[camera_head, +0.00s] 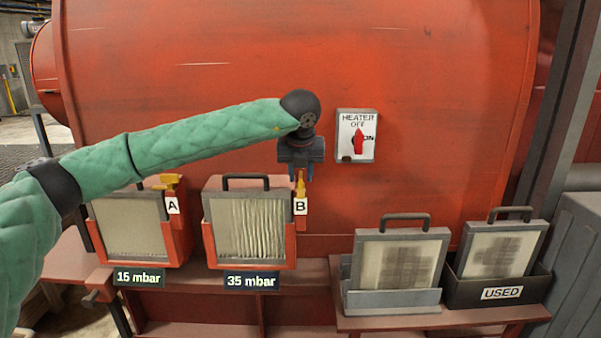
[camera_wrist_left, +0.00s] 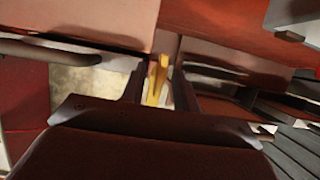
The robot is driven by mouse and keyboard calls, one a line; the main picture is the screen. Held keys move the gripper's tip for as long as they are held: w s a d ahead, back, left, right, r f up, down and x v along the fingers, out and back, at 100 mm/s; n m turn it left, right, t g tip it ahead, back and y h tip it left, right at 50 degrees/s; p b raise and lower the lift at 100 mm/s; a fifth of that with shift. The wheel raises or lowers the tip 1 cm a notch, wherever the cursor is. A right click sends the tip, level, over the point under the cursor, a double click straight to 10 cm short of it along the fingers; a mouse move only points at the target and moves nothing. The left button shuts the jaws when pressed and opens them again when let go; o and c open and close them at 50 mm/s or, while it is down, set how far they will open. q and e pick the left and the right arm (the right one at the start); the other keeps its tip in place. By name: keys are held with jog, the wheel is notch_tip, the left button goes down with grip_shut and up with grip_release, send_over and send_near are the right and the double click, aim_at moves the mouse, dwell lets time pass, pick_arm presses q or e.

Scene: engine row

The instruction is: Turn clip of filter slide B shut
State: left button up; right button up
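Filter slide B (camera_head: 250,226) stands in its red frame, with pleated media and a dark handle on top. Its yellow clip (camera_head: 300,186) is at the upper right by the B label and stands upright in the head view. My left gripper (camera_head: 301,174) points down just above the clip. In the left wrist view, the clip (camera_wrist_left: 157,80) lies between the two fingers of the gripper (camera_wrist_left: 160,88), which look apart with gaps beside it. I cannot tell whether either finger touches it. My right gripper is not in view.
Filter slide A (camera_head: 130,228), with its clip (camera_head: 168,182) turned sideways, is to the left. A heater switch panel (camera_head: 345,150) is right of the gripper. A filter in a grey tray (camera_head: 393,302) and a USED bin (camera_head: 535,290) stand at the lower right.

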pick_arm(q)
grip_shut()
